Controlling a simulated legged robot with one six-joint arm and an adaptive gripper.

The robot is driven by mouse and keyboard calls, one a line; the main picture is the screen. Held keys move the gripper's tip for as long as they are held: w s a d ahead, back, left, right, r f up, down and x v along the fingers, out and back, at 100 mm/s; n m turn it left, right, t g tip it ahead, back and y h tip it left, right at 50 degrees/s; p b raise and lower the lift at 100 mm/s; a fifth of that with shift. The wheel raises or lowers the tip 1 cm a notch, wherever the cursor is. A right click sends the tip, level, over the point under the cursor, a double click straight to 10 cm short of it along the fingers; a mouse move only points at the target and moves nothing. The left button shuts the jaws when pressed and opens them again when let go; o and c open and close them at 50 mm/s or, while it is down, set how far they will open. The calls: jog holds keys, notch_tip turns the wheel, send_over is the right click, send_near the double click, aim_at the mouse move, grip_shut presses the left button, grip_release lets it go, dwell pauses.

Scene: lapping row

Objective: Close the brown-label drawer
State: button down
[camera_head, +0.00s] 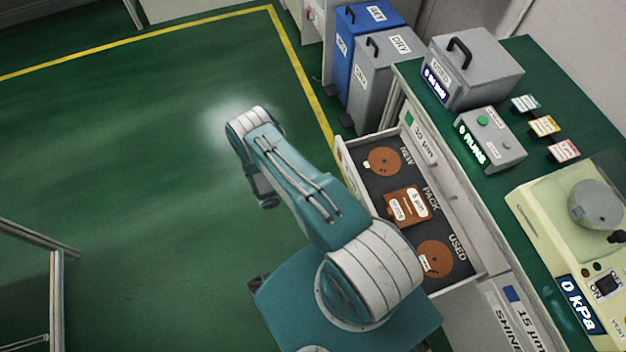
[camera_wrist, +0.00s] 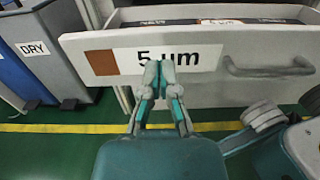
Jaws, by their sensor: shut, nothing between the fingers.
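The brown-label drawer (camera_head: 382,184) is pulled open in the head view, with part of it hidden behind my arm. Inside are two brown discs (camera_head: 383,160) and a brown pack (camera_head: 405,206), in spaces marked NEW, USED and PACK. In the wrist view its pale front (camera_wrist: 212,78) carries a "5 µm" label with a brown square (camera_wrist: 102,62), and a grey bar handle (camera_wrist: 270,69) to the right. My gripper (camera_wrist: 159,70) is shut and empty, its tips over the label. I cannot tell whether they touch the front. The head view does not clearly show my gripper.
The green-label 30 µm drawer (camera_head: 418,140) and the blue-label 15 µm drawer (camera_head: 517,312) belong to the same cabinet. Blue and grey bins (camera_head: 372,85) stand beyond the open drawer. Machines stand on the green countertop (camera_head: 505,185).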

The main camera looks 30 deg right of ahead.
aim_at(351, 170)
jog(key=x, duration=0.6)
jog(key=shift+s+d, duration=0.1)
jog(key=shift+d, duration=0.15)
